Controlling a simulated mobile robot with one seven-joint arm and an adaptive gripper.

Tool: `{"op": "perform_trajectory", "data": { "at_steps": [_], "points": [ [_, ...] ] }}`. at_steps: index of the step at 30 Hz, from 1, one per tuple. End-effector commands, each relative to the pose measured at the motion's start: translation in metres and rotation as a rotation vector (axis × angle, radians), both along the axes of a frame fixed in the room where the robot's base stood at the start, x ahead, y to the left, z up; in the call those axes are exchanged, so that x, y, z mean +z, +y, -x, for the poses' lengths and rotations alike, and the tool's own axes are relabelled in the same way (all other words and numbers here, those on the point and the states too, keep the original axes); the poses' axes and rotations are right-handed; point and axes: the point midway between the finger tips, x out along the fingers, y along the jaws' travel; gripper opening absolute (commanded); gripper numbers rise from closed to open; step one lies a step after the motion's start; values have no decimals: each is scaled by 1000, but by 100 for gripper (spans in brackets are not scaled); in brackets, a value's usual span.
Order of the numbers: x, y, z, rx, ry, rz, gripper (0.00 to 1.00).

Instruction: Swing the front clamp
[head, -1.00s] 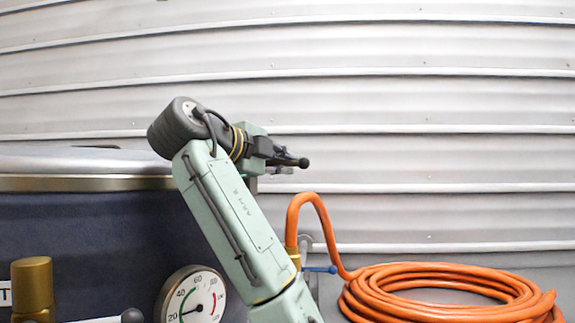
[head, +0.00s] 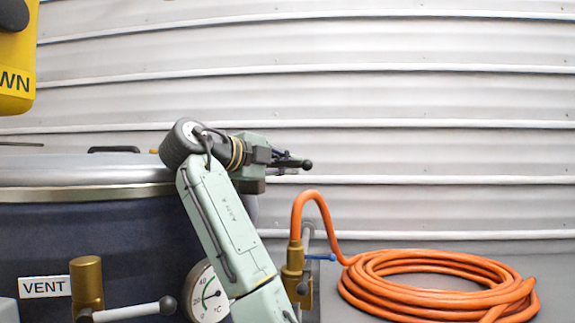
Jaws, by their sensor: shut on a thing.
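My gripper (head: 287,160) is at the upper right rim of the dark blue vessel (head: 85,235), seen from the side behind my pale green arm. It is shut on a dark lever with a round black knob (head: 307,165), which appears to be the front clamp's handle. The knob sticks out just past the fingertips to the right. The clamp's body and its joint to the rim are mostly hidden by my gripper and arm. The vessel's grey lid (head: 85,168) rests on the rim, with a metal band below it.
A brass valve (head: 87,283) with a knobbed lever stands beside the VENT label (head: 45,287). A dial gauge (head: 207,292) is partly behind my arm. An orange hose (head: 435,284) lies coiled at right, joined to a brass fitting (head: 292,268). A yellow box (head: 17,65) hangs at upper left.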

Motion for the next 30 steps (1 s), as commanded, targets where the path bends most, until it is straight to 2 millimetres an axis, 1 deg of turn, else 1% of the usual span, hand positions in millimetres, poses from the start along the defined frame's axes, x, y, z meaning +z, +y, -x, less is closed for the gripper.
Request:
{"op": "perform_trajectory", "data": {
  "at_steps": [3, 4, 13, 23, 26, 30],
  "points": [
    [0, -2, 1, -4, 0, -4, 0],
    [0, -2, 1, -4, 0, -4, 12],
    [-1, 0, 0, -1, 2, -1, 31],
    [0, 2, 2, 1, 1, 0, 31],
    [1, 10, 9, 3, 1, -1, 31],
    [5, 26, 27, 4, 1, -1, 31]
  ]
}}
